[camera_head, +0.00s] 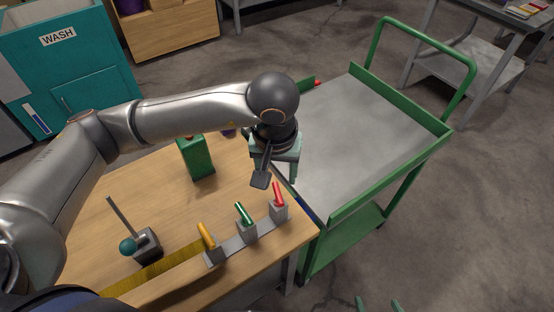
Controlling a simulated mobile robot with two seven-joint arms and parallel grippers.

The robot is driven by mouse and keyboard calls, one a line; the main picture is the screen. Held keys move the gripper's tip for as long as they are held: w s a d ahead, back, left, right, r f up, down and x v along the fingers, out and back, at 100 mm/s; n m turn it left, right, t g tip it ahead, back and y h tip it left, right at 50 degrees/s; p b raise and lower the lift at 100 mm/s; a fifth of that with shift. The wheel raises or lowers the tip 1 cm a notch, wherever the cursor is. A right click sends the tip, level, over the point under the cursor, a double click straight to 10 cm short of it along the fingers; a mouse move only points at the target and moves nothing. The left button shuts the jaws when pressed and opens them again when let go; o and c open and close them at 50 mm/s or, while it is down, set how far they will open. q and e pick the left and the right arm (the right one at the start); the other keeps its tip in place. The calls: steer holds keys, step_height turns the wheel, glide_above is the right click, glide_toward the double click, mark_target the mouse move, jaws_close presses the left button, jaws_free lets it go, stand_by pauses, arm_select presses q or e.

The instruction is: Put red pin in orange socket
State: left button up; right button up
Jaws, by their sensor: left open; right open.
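A red pin (278,192) stands tilted in a grey block (279,212) at the right end of a strip near the table's front right edge. A green pin (243,212) and a yellow-orange pin (206,235) stand in similar grey blocks to its left. I cannot make out an orange-coloured socket. My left gripper (275,178) is open, pointing down just above and behind the red pin, apart from it as far as I can tell. My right gripper (378,305) shows only its fingertips at the bottom edge, open and empty, right of the table.
A green cart (375,135) with a bare grey top stands close at the right. A teal WASH cabinet (75,70) is behind.

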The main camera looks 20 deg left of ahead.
mark_target(278, 193)
arm_select(q)
steer(key=f, duration=0.3)
steer(key=w+f, duration=0.1)
steer(key=f, duration=0.3)
steer(key=f+p, duration=0.1)
steer(key=f, duration=0.3)
steer(key=shift+w+a, duration=0.1)
steer(key=shift+w, duration=0.15)
steer(key=shift+r, duration=0.1)
jaws_close()
